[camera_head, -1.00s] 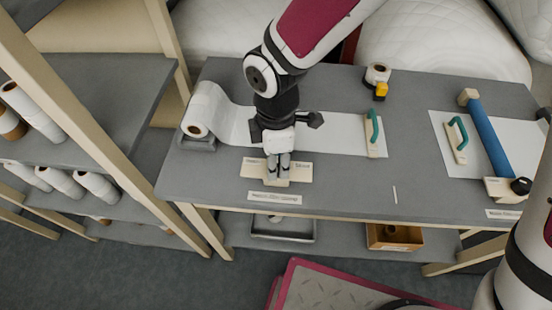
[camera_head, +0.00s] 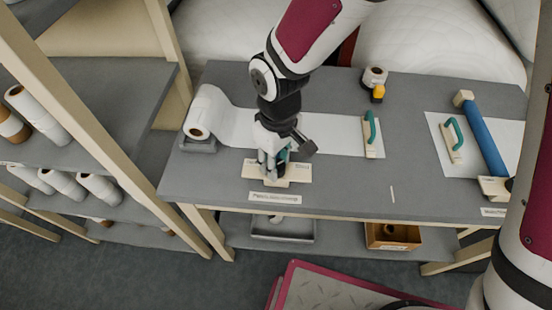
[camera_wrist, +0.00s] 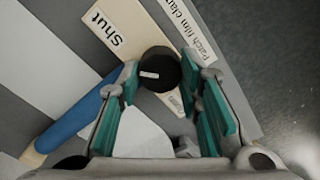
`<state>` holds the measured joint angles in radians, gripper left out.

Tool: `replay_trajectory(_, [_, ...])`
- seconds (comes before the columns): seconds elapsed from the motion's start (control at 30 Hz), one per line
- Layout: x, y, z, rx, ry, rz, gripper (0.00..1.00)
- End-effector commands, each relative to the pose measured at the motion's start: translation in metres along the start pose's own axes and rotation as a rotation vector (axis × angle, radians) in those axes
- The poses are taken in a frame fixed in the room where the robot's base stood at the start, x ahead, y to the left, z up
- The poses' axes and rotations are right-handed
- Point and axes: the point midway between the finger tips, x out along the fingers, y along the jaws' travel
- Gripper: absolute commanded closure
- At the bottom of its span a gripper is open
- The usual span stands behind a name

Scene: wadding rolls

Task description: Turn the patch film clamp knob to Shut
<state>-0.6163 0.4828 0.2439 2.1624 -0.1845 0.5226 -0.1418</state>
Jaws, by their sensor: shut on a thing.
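My gripper (camera_head: 270,168) is over the pale clamp base (camera_head: 299,172) at the table's front edge. In the wrist view its teal-padded fingers (camera_wrist: 166,92) stand either side of the round black knob (camera_wrist: 162,66) and are shut on it. A small white mark shows on the knob's face. The "Shut" label (camera_wrist: 105,30) lies on the base to the upper left of the knob. Another label on the base is partly hidden by the right finger. The "Patch film clamp" strip (camera_wrist: 185,25) lies to the upper right. In the head view my gripper hides the knob.
A white roll (camera_head: 199,122) feeds a sheet (camera_head: 335,135) behind the base. A green-handled tool (camera_head: 369,138) stands on it. A tape roll (camera_head: 374,77) is at the back. A blue bar (camera_head: 484,138) is at right. Left shelves hold several rolls (camera_head: 98,187).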

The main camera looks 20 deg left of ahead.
Motion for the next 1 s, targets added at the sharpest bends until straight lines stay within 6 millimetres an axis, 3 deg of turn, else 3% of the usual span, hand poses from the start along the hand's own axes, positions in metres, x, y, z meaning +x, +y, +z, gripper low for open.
replay_trajectory(0.5, [-0.0012,0.0004,-0.0001,0.322,0.009,0.001,0.95])
replay_trajectory(1.0, [-0.0005,0.0007,-0.0004,0.376,0.010,0.000,0.95])
